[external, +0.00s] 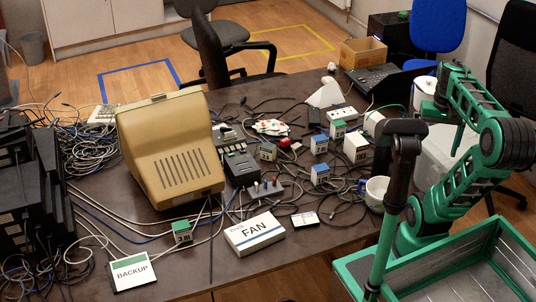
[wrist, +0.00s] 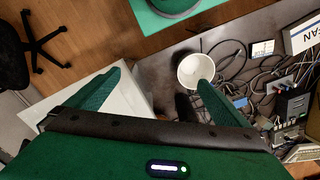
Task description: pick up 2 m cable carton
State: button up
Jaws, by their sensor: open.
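Several small white cartons with coloured ends stand on the dark table. Labels are too small to read, so I cannot tell which is the 2 m cable carton. In the external view my gripper (external: 447,121) is raised at the right, apart from the cartons. In the wrist view no cable carton is clearly readable.
A white mug (external: 376,191) stands near the table's right edge; it shows beyond the fingers in the wrist view (wrist: 195,69). Loose cables crowd the table around the cartons.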

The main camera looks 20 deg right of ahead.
jog(key=c, duration=1.2)
